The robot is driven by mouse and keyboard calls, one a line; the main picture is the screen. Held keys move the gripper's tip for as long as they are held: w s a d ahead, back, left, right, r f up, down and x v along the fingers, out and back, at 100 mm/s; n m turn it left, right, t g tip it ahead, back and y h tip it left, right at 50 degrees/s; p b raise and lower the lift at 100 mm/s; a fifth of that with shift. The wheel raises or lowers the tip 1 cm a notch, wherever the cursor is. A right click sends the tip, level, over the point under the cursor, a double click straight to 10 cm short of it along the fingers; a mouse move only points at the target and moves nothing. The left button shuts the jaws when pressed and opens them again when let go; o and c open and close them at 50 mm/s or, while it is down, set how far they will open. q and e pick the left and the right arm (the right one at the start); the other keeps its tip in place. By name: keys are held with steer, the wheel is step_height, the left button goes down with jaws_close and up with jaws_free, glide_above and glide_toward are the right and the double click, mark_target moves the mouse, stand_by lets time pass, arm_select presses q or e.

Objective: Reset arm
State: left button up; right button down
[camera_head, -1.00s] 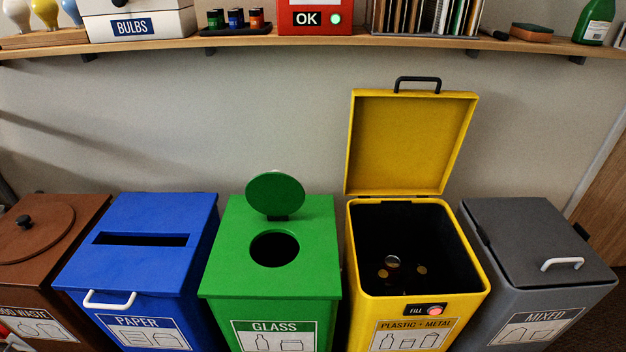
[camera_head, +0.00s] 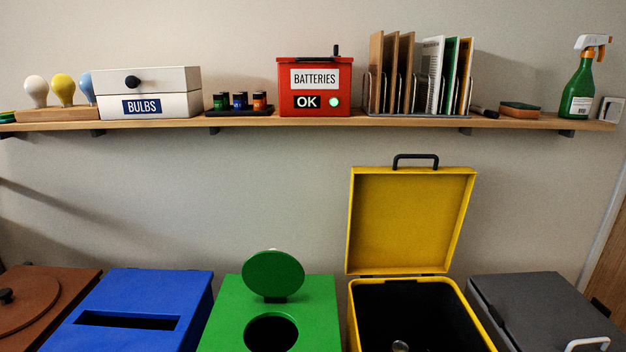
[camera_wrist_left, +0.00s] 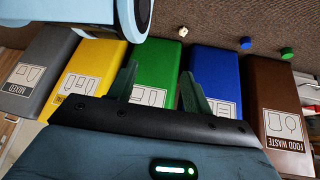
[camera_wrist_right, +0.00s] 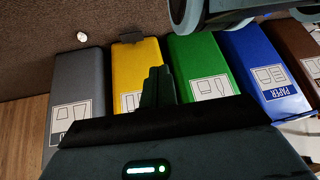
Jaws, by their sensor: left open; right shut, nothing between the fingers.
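Neither arm shows in the head view. My left gripper (camera_wrist_left: 163,85) is open and empty in the left wrist view, its two fingers apart in front of the green and blue bins. My right gripper (camera_wrist_right: 158,84) is shut with nothing between its fingers in the right wrist view, in front of the yellow and green bins. The yellow bin (camera_head: 480,322) has its lid (camera_head: 411,220) raised, and a small round item shows inside. The green bin (camera_head: 232,308) has its round flap (camera_head: 273,273) up.
The brown (camera_head: 60,285), blue (camera_head: 150,290) and grey (camera_head: 535,300) bins stand in the same row. The wall shelf (camera_head: 300,122) carries the bulbs box (camera_head: 180,102), red batteries box (camera_head: 335,97), file rack and spray bottle (camera_head: 579,88). Small coloured objects lie on the floor in the left wrist view (camera_wrist_left: 246,43).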

arm_select(q)
steer(key=w+r+t+p, duration=0.1)
steer(key=w+r+p, duration=0.2)
steer(key=r+p, duration=0.4)
steer(key=w+r+t+p, duration=0.1)
steer(key=w+r+p, duration=0.2)
steer(key=r+p, duration=0.5)
step_height(320, 180, up, 2)
steer(key=shift+w+a, duration=0.15)
steer(key=shift+a, duration=0.05)
arm_select(e)
steer(key=w+r+t, duration=0.1)
steer(key=w+r, duration=0.1)
steer(key=r, duration=0.6)
steer(key=w+r+t, duration=0.1)
steer(key=w+r, duration=0.2)
steer(key=r, duration=0.5)
steer(key=shift+d+r, duration=0.15)
steer(key=shift+r, duration=0.25)
steer(key=shift+w+d, duration=0.1)
steer(key=shift+w, duration=0.1)
